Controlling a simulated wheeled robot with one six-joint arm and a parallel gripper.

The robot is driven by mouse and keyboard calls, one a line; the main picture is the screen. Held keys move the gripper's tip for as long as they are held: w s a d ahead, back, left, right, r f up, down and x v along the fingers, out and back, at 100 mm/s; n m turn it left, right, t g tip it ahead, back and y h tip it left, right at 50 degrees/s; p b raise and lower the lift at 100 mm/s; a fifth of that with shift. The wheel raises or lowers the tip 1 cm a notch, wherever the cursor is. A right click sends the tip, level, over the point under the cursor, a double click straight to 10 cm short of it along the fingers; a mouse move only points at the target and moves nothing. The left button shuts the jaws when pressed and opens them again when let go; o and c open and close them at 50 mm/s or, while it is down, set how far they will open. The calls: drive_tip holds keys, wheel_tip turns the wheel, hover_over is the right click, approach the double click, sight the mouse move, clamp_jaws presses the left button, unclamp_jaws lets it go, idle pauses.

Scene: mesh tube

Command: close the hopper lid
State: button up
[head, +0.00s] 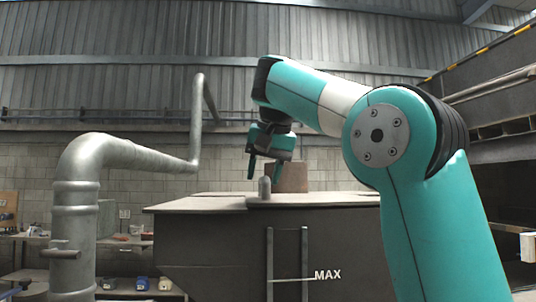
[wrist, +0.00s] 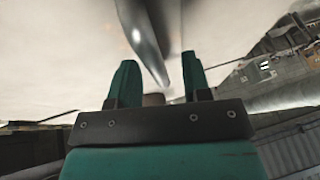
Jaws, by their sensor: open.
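The dark grey hopper (head: 210,240) stands in the middle of the head view, with a MAX mark on its front. A flat brownish-grey surface (head: 215,203) spans its top; I cannot tell whether this is the lid or the rim. My gripper (head: 264,173) is open, pointing down just above the upright piece. In the wrist view a shiny grey rounded bar (wrist: 148,40) shows between my open fingers (wrist: 159,62), apart from both.
A thick grey pipe (head: 72,220) rises at the left and bends toward the back wall. A bench (head: 120,240) with small items stands behind it. A raised steel structure (head: 500,85) is at the right. The air left of my gripper is clear.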

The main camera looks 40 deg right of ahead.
drive_tip(key=p+v, duration=0.8)
drive_tip(key=v, duration=0.9)
drive_tip(key=shift+r+p, duration=0.15)
drive_tip(key=shift+p, duration=0.2)
drive_tip(key=shift+a, duration=0.1)
